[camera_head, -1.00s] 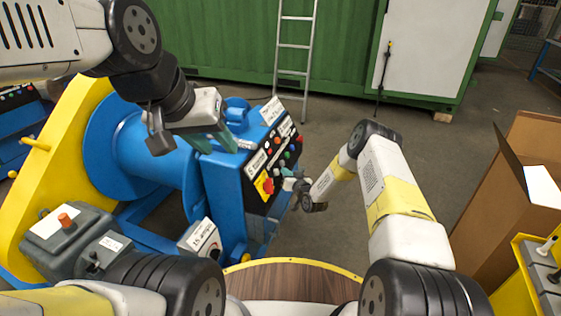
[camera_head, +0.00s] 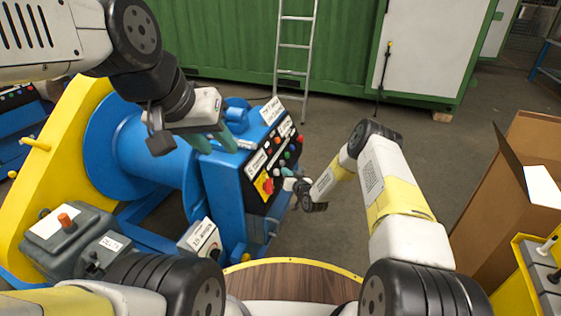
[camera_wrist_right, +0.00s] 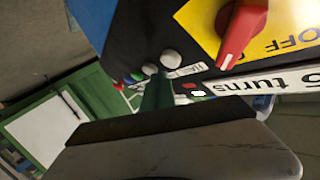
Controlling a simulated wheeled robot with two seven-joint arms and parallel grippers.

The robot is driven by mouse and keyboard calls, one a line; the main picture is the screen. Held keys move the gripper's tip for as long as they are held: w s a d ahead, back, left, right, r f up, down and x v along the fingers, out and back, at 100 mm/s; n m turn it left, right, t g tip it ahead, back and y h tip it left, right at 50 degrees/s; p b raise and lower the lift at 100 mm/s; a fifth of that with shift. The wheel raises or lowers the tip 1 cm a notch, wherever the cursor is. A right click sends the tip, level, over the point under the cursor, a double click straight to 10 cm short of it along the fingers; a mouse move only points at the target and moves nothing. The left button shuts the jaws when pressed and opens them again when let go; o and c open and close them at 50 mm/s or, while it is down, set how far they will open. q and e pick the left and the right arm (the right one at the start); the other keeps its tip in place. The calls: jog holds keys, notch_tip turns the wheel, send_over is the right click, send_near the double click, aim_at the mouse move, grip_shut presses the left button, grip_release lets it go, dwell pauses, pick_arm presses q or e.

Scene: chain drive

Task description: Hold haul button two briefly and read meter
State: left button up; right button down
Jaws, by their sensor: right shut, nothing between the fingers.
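The dark control panel (camera_head: 270,158) is on the blue machine's slanted face, with several coloured buttons and a red rotary switch (camera_head: 267,186) on yellow. My right gripper (camera_head: 287,184) is shut and empty at the panel's right edge; I cannot tell whether it touches a button. In the right wrist view its teal fingertips (camera_wrist_right: 158,90) lie beside two pale round buttons (camera_wrist_right: 172,59), near the red switch knob (camera_wrist_right: 242,30) and a "5 turns" label (camera_wrist_right: 265,82). My left gripper (camera_head: 214,142) is open and empty above the machine's left part. I cannot make out a meter or button numbers.
The blue drum (camera_head: 125,150) with a yellow frame (camera_head: 40,190) fills the left. A grey box with an orange button (camera_head: 66,220) stands at front left. A cardboard box (camera_head: 520,190) is at right. A ladder (camera_head: 293,60) leans on the green container (camera_head: 225,45).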

dwell(0.7)
jog(key=shift+w+a+f, duration=0.1)
jog(key=shift+a+f, duration=0.1)
jog(key=shift+a, duration=0.15)
jog(key=shift+w+a+f, duration=0.15)
jog(key=shift+a+f, duration=0.1)
jog(key=shift+a, duration=0.25)
dwell(2.9)
dwell(1.1)
jog(key=shift+s+d+r, duration=0.25)
jog(key=shift+d+r, duration=0.2)
jog(key=shift+d, duration=0.35)
jog(key=shift+s+d+r, duration=0.25)
jog(key=shift+d+r, duration=0.1)
jog(key=shift+d, duration=0.35)
jog(key=shift+s+d+r, duration=0.2)
jog(key=shift+d+r, duration=0.2)
jog(key=shift+d, duration=0.35)
jog(key=shift+s+d+r, duration=0.25)
jog(key=shift+d+r, duration=0.1)
jog(key=shift+d, duration=0.35)
